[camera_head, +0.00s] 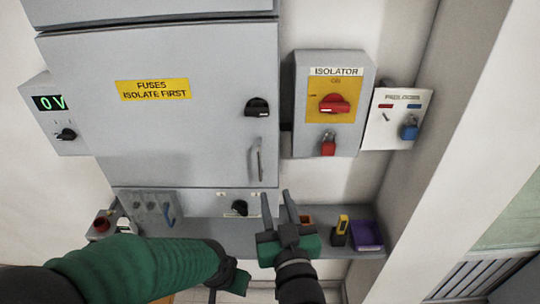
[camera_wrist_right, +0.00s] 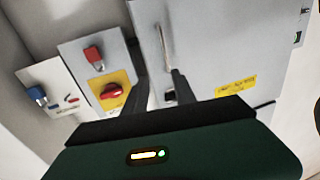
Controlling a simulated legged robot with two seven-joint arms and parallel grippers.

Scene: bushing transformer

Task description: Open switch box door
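The grey switch box door (camera_head: 190,130) has a yellow "FUSES ISOLATE FIRST" label and looks shut. A black knob (camera_head: 257,107) and a slim vertical handle (camera_head: 257,159) sit near its right edge. The handle (camera_wrist_right: 164,22) also shows in the right wrist view, beyond my fingertips. My right gripper (camera_head: 278,197) is open and empty, its fingers pointing up, just below and right of the handle, with no visible contact. My left arm comes in low at the left; its gripper (camera_head: 230,278) is dark and partly hidden, so its opening is unclear.
Right of the door is an isolator box (camera_head: 300,120) with a red switch and a red padlock (camera_head: 328,144). A padlock panel (camera_head: 380,137) holds a blue padlock. The shelf below carries a purple tray (camera_head: 367,236) and a yellow-black tool (camera_head: 340,230). A display (camera_head: 49,103) reads 0V.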

